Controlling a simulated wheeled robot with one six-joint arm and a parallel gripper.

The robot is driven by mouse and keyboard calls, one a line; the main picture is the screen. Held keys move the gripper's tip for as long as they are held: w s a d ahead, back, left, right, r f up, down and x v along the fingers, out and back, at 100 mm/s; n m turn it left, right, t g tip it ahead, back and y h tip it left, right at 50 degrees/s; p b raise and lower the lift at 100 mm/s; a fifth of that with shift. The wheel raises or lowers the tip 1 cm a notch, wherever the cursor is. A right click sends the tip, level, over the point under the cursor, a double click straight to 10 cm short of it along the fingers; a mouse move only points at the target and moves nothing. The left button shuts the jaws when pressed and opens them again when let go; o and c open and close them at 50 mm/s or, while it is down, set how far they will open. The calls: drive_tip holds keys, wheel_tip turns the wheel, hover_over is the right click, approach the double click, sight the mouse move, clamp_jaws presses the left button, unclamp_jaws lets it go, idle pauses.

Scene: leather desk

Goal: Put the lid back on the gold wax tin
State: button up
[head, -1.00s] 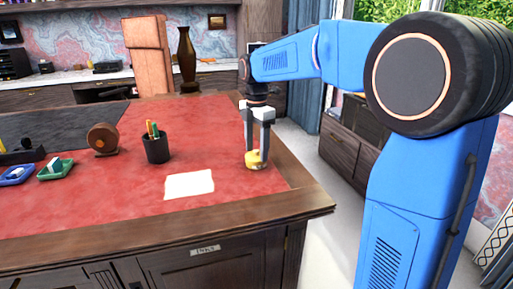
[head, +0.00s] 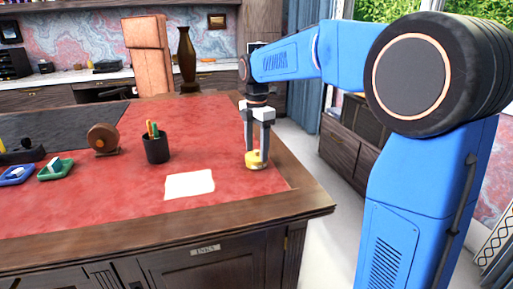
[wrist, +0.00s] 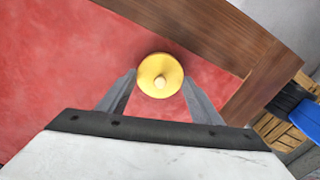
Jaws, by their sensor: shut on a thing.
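The gold lid (wrist: 160,75) is a round disc with a small pale knob at its centre in the wrist view. My gripper (wrist: 159,78) points down with its fingers at opposite sides of the lid, shut on it. In the head view my gripper (head: 258,162) is low over the red desk top near its right edge, with gold metal (head: 253,159) between and below the fingertips. The tin cannot be told apart from the lid there; in the wrist view the lid hides whatever is under it. Whether the lid is seated cannot be told.
A white sheet (head: 189,185) lies left of my gripper. The desk's wooden edge (head: 300,183) is close on the right.

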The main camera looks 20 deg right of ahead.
drive_tip(key=shift+f, duration=0.1)
idle(0.7)
drive_tip(key=o, duration=1.6)
drive_tip(key=shift+r, duration=3.5)
clamp_jaws()
